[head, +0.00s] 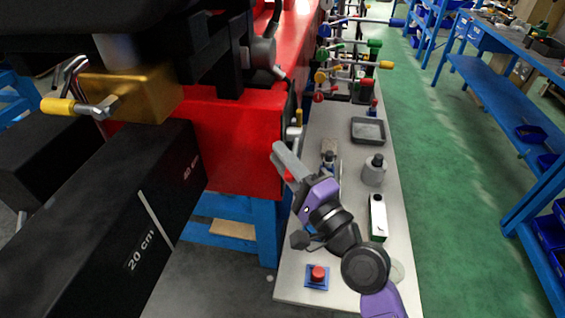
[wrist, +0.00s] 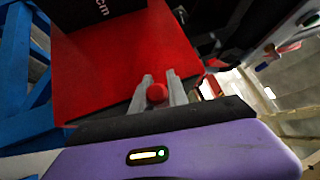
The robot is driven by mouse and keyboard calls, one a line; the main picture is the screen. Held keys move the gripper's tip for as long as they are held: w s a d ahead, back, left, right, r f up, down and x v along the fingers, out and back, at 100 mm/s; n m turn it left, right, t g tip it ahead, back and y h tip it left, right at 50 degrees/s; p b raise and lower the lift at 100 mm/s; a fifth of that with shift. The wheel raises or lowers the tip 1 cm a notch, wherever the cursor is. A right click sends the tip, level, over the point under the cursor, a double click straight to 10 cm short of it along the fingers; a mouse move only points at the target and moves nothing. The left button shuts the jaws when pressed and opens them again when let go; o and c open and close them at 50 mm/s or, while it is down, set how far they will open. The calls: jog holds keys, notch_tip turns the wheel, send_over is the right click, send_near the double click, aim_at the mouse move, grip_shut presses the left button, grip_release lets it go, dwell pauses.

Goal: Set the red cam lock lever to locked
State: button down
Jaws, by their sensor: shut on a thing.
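The red cam lock lever shows as a round red knob (wrist: 156,94) between my fingers in the wrist view. A small red patch of it (head: 289,177) shows beside my fingers in the head view. My gripper (head: 279,150) is at the right end of the red beam, above the pale bench. In the wrist view my gripper (wrist: 160,79) has its two grey fingers shut on the red knob, one on each side. The lever's shaft and pivot are hidden, so I cannot tell its angle.
The red beam (head: 238,140) stands close left of my gripper. The pale bench (head: 345,275) holds a red push button (head: 318,273), a grey bottle (head: 375,170), a green-and-white box (head: 377,217) and a grey tray (head: 368,131). The green aisle (head: 435,200) at right is clear.

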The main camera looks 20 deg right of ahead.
jog(key=c, duration=1.3)
grip_release()
jog(key=b+v, duration=0.3)
jog(key=v, duration=0.4)
jog(key=shift+s, duration=0.4)
jog(key=shift+f, duration=0.15)
